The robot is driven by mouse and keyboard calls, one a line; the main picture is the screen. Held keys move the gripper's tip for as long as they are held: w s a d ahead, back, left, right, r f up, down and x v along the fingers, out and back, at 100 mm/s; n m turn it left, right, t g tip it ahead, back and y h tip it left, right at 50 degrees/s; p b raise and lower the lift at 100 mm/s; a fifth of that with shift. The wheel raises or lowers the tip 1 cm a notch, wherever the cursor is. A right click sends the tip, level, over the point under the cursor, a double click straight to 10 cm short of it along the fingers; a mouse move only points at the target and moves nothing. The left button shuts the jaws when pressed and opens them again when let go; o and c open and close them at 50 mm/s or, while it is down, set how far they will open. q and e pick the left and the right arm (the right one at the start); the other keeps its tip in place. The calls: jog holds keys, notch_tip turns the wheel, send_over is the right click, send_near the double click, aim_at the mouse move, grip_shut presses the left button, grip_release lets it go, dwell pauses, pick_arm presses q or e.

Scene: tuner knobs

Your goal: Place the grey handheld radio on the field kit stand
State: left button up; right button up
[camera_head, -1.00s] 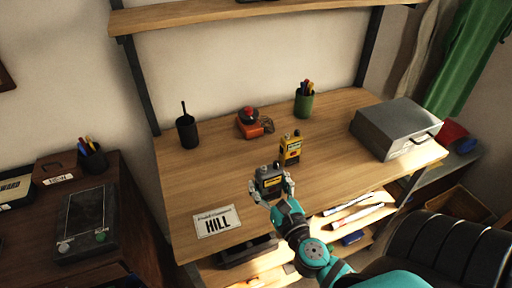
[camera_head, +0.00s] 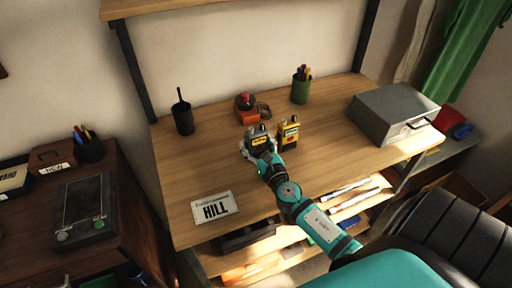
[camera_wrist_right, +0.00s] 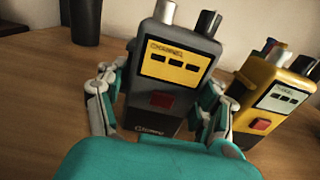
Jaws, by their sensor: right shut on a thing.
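The grey handheld radio (camera_head: 258,137), with a yellow face panel and two knobs on top, is between the fingers of my right gripper (camera_head: 258,150). In the right wrist view the radio (camera_wrist_right: 170,85) shows its yellow panel and a red button, with a finger of my gripper (camera_wrist_right: 162,100) on each side, shut on it. It is roughly upright over the desk; whether its base touches the desk is unclear. A yellow radio (camera_head: 288,134) stands just to its right. I cannot make out which thing is the field kit stand. My left gripper is not in view.
Behind the radios is an orange-red device (camera_head: 245,107).

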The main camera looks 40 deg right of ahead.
jog(key=shift+r, duration=0.1)
jog(key=shift+f, duration=0.2)
jog(key=o, duration=1.5)
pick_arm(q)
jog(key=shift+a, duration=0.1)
pick_arm(e)
jog(key=shift+r, duration=0.1)
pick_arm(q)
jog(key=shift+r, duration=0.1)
pick_arm(e)
jog(key=shift+s, duration=0.15)
